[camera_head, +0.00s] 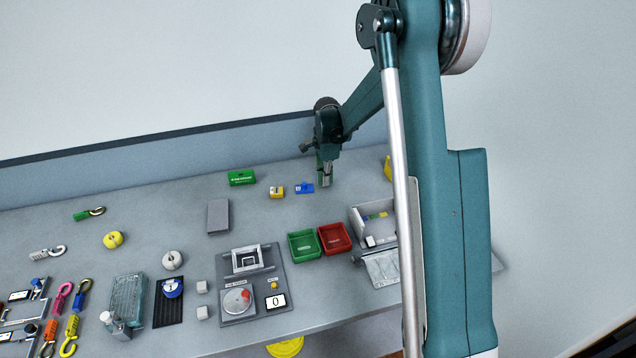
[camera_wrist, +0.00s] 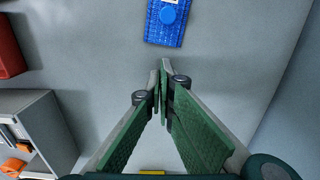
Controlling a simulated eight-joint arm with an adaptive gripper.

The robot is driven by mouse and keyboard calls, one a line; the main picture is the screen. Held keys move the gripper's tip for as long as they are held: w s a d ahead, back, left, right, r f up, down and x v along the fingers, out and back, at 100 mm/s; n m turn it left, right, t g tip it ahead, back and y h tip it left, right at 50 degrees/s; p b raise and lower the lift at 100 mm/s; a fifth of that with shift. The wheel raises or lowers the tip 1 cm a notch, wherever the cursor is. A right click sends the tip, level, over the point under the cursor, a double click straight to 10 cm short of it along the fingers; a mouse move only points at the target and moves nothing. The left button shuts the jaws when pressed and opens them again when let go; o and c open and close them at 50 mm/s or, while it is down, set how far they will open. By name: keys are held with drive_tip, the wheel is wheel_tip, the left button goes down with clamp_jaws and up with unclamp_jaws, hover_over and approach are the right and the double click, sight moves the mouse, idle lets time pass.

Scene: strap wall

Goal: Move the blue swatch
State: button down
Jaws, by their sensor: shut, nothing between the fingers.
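The blue swatch (camera_head: 304,188) lies flat on the grey table towards the back, just left of my gripper (camera_head: 325,183) in the head view. In the wrist view the blue swatch (camera_wrist: 176,35) is a woven-looking blue rectangle with a round blue knob and a pale label, partly cut off by the top edge. My gripper (camera_wrist: 163,66) is shut and empty there, its green fingers meeting at the tips. The tips appear below the swatch in that view, with bare table between. I cannot tell how high the tips are.
A yellow piece (camera_head: 277,192) lies left of the swatch, with a green box (camera_head: 241,177) beyond. Green (camera_head: 304,246) and red (camera_head: 334,238) trays stand in front. A grey compartment box (camera_head: 362,222) is at right, also in the wrist view (camera_wrist: 62,135). Table between swatch and trays is clear.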

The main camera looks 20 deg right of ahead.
wheel_tip(320, 180, up, 10)
drive_tip(key=p, duration=0.1)
drive_tip(key=shift+a, duration=0.15)
idle(0.6)
drive_tip(key=s+a+r+n+t, duration=0.35)
drive_tip(key=s+r+n, duration=0.45)
drive_tip(key=s+r, duration=1.05)
drive_tip(key=s+a+f+n+t, duration=0.1)
drive_tip(key=s+n, duration=0.4)
drive_tip(key=s, duration=0.7)
drive_tip(key=s+a+n+t, duration=0.1)
drive_tip(key=s+n, duration=0.4)
drive_tip(key=s, duration=0.8)
drive_tip(key=shift+a+f+t, duration=0.35)
drive_tip(key=shift+f+t, duration=0.05)
drive_tip(key=shift+t, duration=0.45)
